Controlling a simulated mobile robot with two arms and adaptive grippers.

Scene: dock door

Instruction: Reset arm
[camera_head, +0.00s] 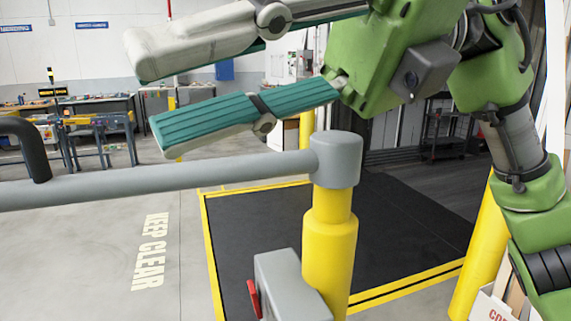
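A grey barrier arm (190,179) runs roughly level from a grey cap (336,160) on a yellow post (329,240) to the left edge. A black bent handle (32,146) stands up from its left part. My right gripper (150,95), green with two long teal-padded fingers, points left above the arm. Its fingers are spread apart with nothing between them. It looks clear of the arm, though the exact distance is hard to tell. My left gripper is not in view.
A grey box (291,287) with a red part (254,299) is beside the post. A black floor area (395,225) with yellow borders lies behind it. A yellow bollard (480,255) stands at right. Workbenches (95,110) are at back left. The floor marked KEEP CLEAR (151,250) is free.

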